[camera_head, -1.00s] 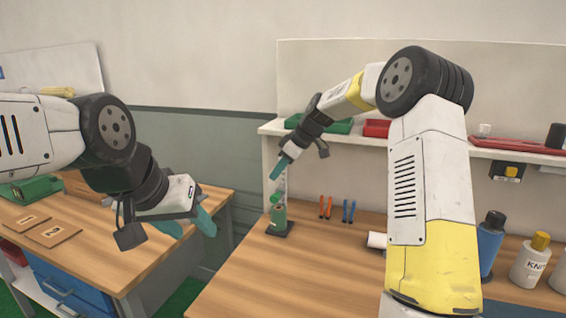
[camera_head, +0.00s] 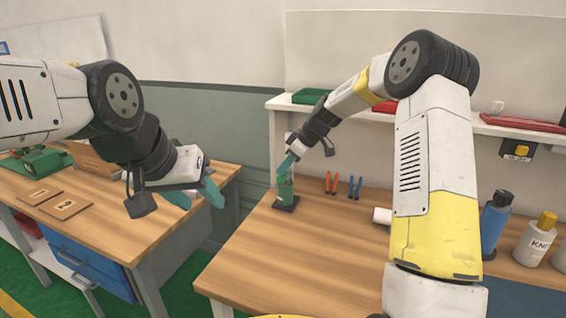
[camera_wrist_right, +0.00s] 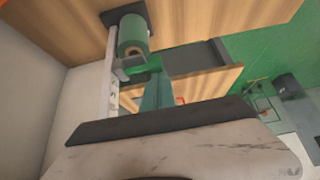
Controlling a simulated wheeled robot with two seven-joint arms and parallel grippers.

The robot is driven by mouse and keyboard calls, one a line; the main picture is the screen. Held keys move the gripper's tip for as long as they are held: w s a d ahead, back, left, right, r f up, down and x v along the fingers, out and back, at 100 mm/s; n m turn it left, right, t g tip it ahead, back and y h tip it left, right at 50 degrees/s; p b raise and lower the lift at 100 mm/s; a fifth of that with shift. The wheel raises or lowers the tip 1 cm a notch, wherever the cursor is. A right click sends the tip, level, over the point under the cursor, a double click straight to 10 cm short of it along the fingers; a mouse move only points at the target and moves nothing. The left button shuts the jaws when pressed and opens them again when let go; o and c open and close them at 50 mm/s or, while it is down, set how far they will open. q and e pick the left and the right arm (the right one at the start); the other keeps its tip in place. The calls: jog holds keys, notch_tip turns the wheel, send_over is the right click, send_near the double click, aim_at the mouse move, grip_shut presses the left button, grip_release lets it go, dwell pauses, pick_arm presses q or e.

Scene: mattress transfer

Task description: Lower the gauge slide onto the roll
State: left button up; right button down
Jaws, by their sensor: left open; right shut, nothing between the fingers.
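The green roll (camera_head: 285,191) stands upright on a dark base plate (camera_head: 291,204) at the far left of the wooden bench. It also shows in the right wrist view (camera_wrist_right: 133,34), with a pale upright scale (camera_wrist_right: 112,62) beside it. A small grey slide (camera_wrist_right: 127,68) sits on the scale, close to the roll's end; whether they touch is unclear. My right gripper (camera_head: 282,171) is shut and empty, its teal fingers (camera_wrist_right: 157,92) just above the roll and near the slide. Contact with the slide cannot be told. My left gripper (camera_head: 197,194) is open and empty, left of the bench.
Orange-handled (camera_head: 332,182) and blue-handled pliers (camera_head: 355,187) stand right of the gauge. A white roll (camera_head: 382,215) and bottles (camera_head: 495,225) are further right. A shelf (camera_head: 440,115) runs behind. The bench's front middle is clear. Another bench (camera_head: 120,225) stands left.

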notch_tip(320, 180, down, 2)
jog(key=v, duration=0.8)
jog(key=s+d+r+m+t+h, duration=0.1)
jog(key=s+d+r+m, duration=0.1)
jog(key=s+r, duration=0.35)
jog(key=s+d+r+m+h, duration=0.1)
jog(key=s+r+m+h, duration=0.15)
jog(key=s, duration=0.65)
jog(key=s+d+m+t, duration=0.1)
jog(key=s+m, duration=0.3)
jog(key=s, duration=0.6)
jog(key=s+d+m+t, duration=0.1)
jog(key=s+d+m, duration=0.3)
jog(key=s, duration=0.6)
jog(key=shift+s+d+r+t, duration=0.25)
jog(key=shift+s+t, duration=0.05)
jog(key=shift+s, duration=0.05)
